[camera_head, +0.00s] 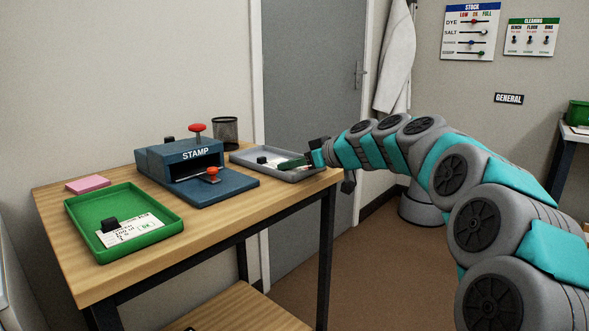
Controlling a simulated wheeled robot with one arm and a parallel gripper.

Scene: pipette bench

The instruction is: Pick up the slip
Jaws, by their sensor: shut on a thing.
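A white slip (271,163) lies in or just over the grey tray (305,177) at the table's right back. A small dark block (262,160) shows at its left end. My gripper (285,164) reaches in from the right, low over this tray, and is shut on the slip; the fingertips are small and partly hidden. Another white slip (137,233) with printed text and a black block (109,225) lies in the green tray (84,215) at the table's front left.
A blue stamp press (180,158) with red knobs stands between the trays. A pink pad (88,184) lies at the left, and a dark mesh cup (226,132) stands behind the press. The wooden table's (200,232) front strip is bare.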

